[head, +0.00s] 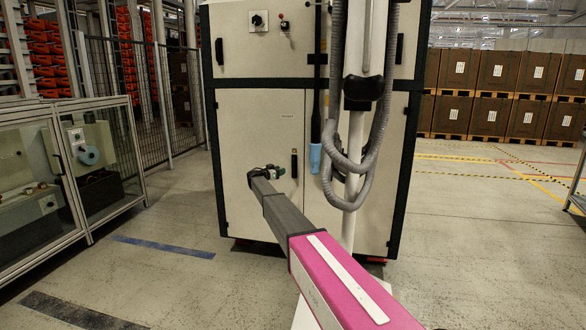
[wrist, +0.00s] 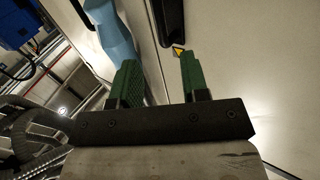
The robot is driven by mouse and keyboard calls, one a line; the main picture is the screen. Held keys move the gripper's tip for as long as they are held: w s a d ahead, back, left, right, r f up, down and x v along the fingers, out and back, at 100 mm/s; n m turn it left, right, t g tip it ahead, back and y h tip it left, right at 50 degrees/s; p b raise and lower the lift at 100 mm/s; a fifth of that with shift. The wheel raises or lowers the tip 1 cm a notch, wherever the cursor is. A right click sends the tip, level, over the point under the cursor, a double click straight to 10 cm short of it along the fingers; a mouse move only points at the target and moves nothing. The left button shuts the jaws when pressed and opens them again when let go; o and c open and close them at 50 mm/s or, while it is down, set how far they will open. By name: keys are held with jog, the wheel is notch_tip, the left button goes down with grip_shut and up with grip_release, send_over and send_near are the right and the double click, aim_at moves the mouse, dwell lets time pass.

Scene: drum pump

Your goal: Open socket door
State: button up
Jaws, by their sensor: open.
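A tall cabinet stands ahead in the head view, with cream doors in a black frame. Its lower left door (head: 262,125) looks shut and has an upright black handle (head: 294,163) near its right edge. Which panel is the socket door, I cannot tell for sure. My gripper (head: 278,171) is in front of this door, left of and slightly below the handle. In the wrist view my gripper (wrist: 160,78) has its two green fingers apart with nothing between them. A black handle (wrist: 173,20) lies beyond the fingertips, apart from them, above a small yellow warning triangle (wrist: 179,51).
A light blue nozzle (head: 315,158) hangs right of the handle; a blue part (wrist: 112,38) shows close to the left finger. A grey hose (head: 350,190) and white pole stand before the cabinet. A glazed enclosure (head: 70,165) is left. Floor at right is clear.

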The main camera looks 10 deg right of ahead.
send_over(293, 176)
jog(key=shift+w, duration=0.4)
grip_shut()
